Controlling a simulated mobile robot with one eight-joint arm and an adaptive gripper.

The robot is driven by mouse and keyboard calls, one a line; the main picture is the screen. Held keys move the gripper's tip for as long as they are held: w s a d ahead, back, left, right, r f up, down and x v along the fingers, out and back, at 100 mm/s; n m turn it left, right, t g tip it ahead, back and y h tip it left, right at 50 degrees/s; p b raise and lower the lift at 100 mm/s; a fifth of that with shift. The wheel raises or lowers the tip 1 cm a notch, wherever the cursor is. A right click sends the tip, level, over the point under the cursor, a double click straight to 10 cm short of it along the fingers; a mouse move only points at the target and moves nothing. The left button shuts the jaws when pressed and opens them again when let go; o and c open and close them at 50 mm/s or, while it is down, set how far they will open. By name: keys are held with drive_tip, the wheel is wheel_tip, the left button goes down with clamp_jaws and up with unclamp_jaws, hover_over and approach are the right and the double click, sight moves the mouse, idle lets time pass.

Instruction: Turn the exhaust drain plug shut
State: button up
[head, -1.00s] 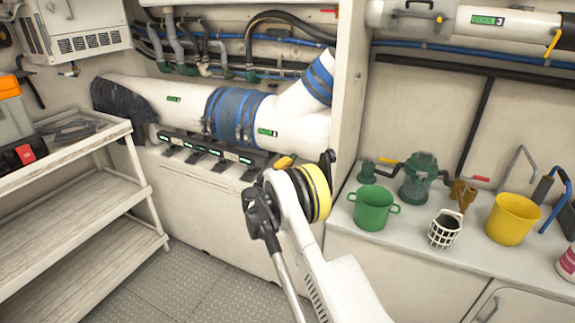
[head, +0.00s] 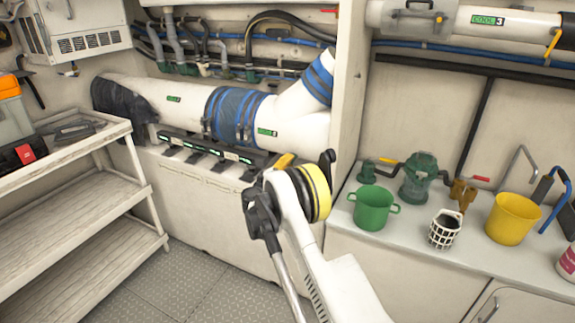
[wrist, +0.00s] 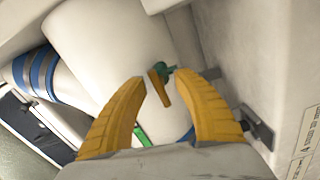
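The exhaust drain plug (wrist: 159,88) shows in the wrist view as a small green fitting with a brownish-orange lever, on the lower side of the white exhaust pipe (wrist: 115,50). My gripper (wrist: 163,83) is open. Its two yellow fingers lie left and right of the lever, with a gap on each side; how deep the lever sits between the tips is hard to tell. In the head view the white pipe (head: 300,131) with blue bands runs along the wall. My gripper (head: 285,161) shows there as a bit of yellow at its right end, and my arm hides the plug.
A white partition (head: 350,90) stands close right of my gripper. A dark bracket (wrist: 256,128) lies beside the right finger. The right counter holds a green pot (head: 373,208), a white basket (head: 444,231) and a yellow bucket (head: 512,219). Shelves (head: 75,205) stand left; floor between is clear.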

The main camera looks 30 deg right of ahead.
drive_tip(key=v, duration=1.2)
